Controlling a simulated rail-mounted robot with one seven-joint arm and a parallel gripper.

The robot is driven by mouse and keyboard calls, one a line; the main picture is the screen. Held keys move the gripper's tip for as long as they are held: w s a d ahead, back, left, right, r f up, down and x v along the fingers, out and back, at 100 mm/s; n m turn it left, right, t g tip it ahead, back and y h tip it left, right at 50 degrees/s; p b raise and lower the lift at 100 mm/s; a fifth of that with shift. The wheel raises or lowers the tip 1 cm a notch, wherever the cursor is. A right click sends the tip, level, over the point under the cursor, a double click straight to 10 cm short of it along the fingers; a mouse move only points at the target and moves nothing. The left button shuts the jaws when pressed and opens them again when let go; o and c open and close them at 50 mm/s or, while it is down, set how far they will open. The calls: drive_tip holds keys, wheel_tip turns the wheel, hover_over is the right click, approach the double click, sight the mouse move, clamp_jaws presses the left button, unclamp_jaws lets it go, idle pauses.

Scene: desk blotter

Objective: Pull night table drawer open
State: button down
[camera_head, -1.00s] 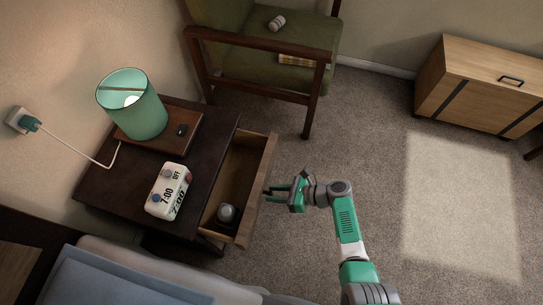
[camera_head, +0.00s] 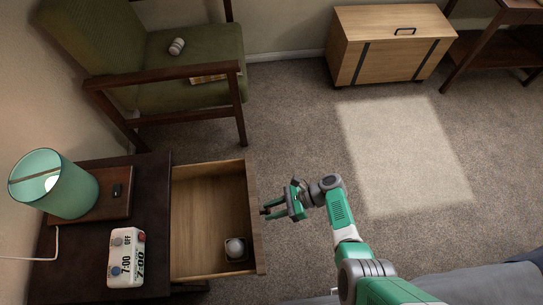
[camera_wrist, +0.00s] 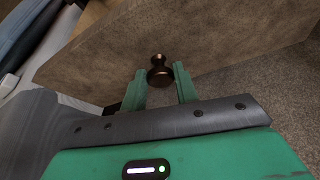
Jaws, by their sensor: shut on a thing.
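The night table (camera_head: 75,240) is dark wood, at the left of the head view. Its drawer (camera_head: 205,200) is pulled well out to the right, showing a light wooden inside. In the wrist view the drawer front (camera_wrist: 220,45) fills the upper part, with a dark bronze round knob (camera_wrist: 158,72) on it. My gripper (camera_head: 266,209), green, is at the middle of the drawer front. The wrist view shows its two fingers (camera_wrist: 160,78) on either side of the knob, shut on it. The knob is hidden by the fingers in the head view.
A green lamp (camera_head: 60,185) and a clock (camera_head: 126,257) stand on the tabletop. A green armchair (camera_head: 190,60) is behind.

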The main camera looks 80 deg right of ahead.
drive_tip(key=c, duration=1.1)
unclamp_jaws()
drive_tip(key=shift+o, duration=0.2)
drive_tip(key=p+v, duration=0.1)
drive_tip(key=v, duration=0.7)
drive_tip(key=shift+p, duration=0.3)
drive_tip(key=shift+a, duration=0.1)
